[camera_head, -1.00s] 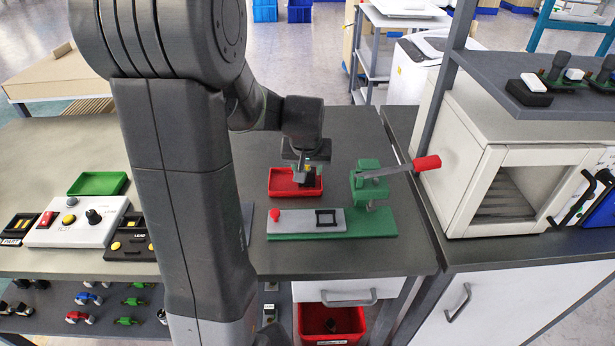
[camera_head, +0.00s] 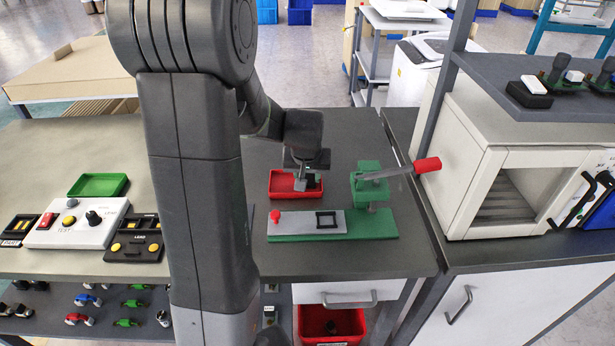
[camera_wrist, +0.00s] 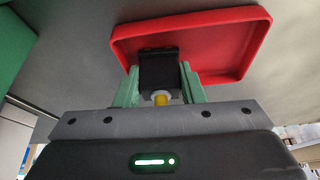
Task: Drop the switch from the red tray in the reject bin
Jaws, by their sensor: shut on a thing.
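The red tray (camera_head: 283,194) lies on the grey bench behind the green and grey fixture. My gripper (camera_head: 307,182) is over its right part, pointing down. In the wrist view my gripper (camera_wrist: 160,85) has its two green fingers on either side of a dark switch (camera_wrist: 159,66) with a yellow and white part toward the palm. The gripper is shut on it. The red tray (camera_wrist: 215,15) spreads behind the switch; I cannot tell whether the switch still touches its floor. A red bin (camera_head: 345,322), likely the reject bin, stands below the bench top.
A green press with a red-tipped lever (camera_head: 372,185) stands close to the right of the tray. The green base (camera_head: 360,225) with its grey plate lies in front. A white drawer front (camera_head: 350,291) is above the red bin. A white cabinet (camera_head: 475,175) stands at right.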

